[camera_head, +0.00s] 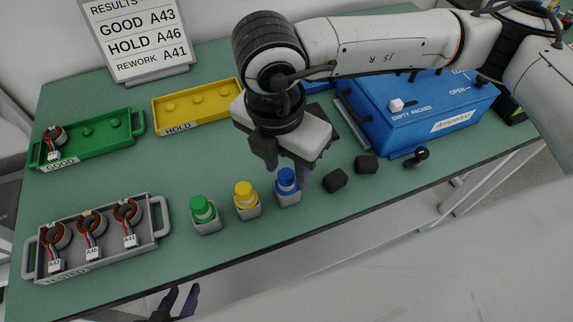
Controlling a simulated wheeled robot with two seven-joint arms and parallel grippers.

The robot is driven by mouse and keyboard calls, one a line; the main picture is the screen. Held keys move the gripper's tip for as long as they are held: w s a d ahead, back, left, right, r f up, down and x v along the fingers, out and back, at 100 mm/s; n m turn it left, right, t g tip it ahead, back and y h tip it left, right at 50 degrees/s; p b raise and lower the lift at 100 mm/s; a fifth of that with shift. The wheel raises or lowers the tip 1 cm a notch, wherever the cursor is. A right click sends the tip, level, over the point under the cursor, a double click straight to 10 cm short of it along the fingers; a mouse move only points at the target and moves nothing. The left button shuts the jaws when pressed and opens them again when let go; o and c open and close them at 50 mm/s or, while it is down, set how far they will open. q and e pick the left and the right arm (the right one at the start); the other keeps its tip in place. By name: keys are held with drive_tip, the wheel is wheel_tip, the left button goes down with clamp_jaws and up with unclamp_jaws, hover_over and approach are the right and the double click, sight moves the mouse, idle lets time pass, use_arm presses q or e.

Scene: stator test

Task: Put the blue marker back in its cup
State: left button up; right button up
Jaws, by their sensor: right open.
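The blue marker (287,179) stands upright, cap up, in a small grey cup (289,199) near the table's front edge. My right gripper (285,168) reaches down from above with its fingers apart, just behind and around the marker's cap. I cannot tell whether a finger touches the marker. My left gripper (181,298) shows only its dark fingertips at the bottom edge, in front of the table, away from the marker. The rest of it is out of the picture.
Green (201,207) and yellow (244,193) markers stand in cups to the left. Two black blocks (335,181) lie to the right. A tested tray (85,262), a green tray (100,150), a yellow tray (175,112) and a blue box (420,125) surround the clear middle.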

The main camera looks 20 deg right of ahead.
sight(282, 191)
wheel_tip(282, 191, up, 11)
drive_tip(key=a, duration=0.1)
drive_tip(key=shift+s, duration=0.4)
drive_tip(key=shift+a+f, duration=0.1)
